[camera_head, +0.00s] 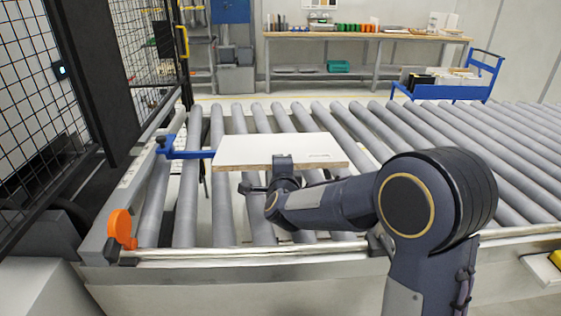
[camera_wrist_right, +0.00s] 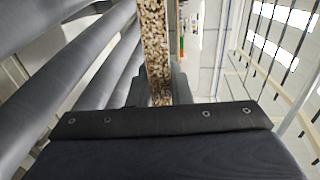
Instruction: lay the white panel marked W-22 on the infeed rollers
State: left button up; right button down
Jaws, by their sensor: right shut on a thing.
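The white panel (camera_head: 265,150) lies flat over the infeed rollers (camera_head: 225,205) in the head view, with its bare chipboard edge towards me. A faint pale label shows near its right end, too small to read. My right gripper (camera_head: 282,172) is shut on the near edge of the panel. In the right wrist view the panel's chipboard edge (camera_wrist_right: 156,50) stands between the fingers of my right gripper (camera_wrist_right: 155,92). I cannot tell whether the panel touches the rollers or hangs just above them. My left gripper is not in view.
A blue stop arm (camera_head: 190,153) reaches to the panel's left end. An orange knob (camera_head: 121,228) is on the left of the near rail (camera_head: 240,252). Mesh guarding (camera_head: 40,90) stands at the left. Rollers to the right are bare. A blue cart (camera_head: 450,85) and a workbench (camera_head: 365,37) stand behind.

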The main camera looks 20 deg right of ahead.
notch_tip(320, 180, down, 13)
jog(key=b, duration=1.1)
jog(key=shift+r, duration=0.15)
jog(key=shift+w, duration=0.1)
jog(key=c, duration=1.3)
grip_release()
jog(key=shift+o, duration=1)
jog(key=shift+f, duration=0.3)
jog(key=o, duration=0.9)
jog(key=shift+r, duration=0.15)
